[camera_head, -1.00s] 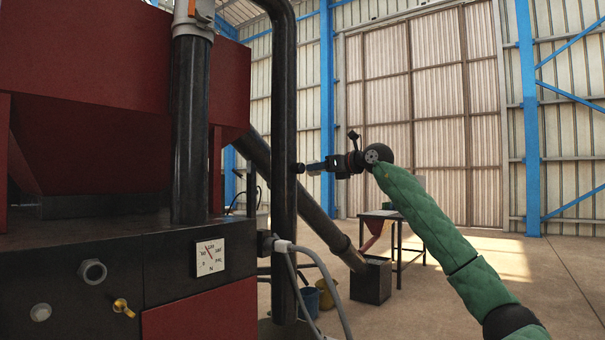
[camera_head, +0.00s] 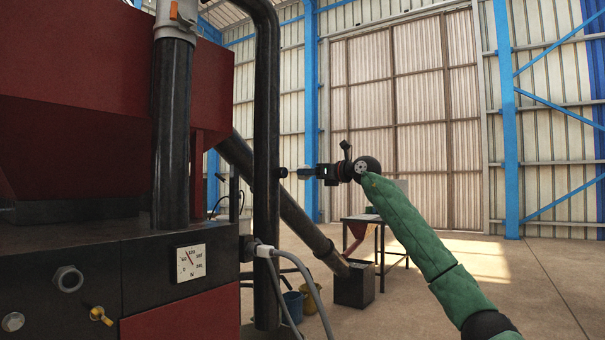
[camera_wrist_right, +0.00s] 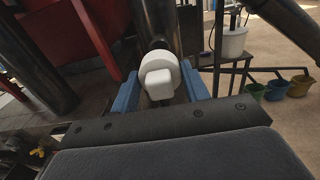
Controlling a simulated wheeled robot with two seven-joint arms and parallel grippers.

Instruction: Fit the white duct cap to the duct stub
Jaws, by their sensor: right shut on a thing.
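The white duct cap (camera_wrist_right: 163,66), a round cap with a squarish knob, is between the blue fingers of my right gripper (camera_wrist_right: 160,92) in the right wrist view. My right gripper (camera_head: 302,173) is shut on it. In the head view it points left at the duct stub (camera_head: 283,172), a short dark stub on the side of the black vertical duct (camera_head: 267,120). A small gap shows between stub and fingertips there. The cap is too small to make out in the head view. In the wrist view the cap covers most of what lies behind it. My left gripper is not in view.
The red and black press (camera_head: 60,240) with a dial fills the left. A slanted black pipe (camera_head: 285,205) runs down behind the duct to a dark bin (camera_head: 354,287). Buckets (camera_head: 294,303) and a hose stand below. Floor at right is open.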

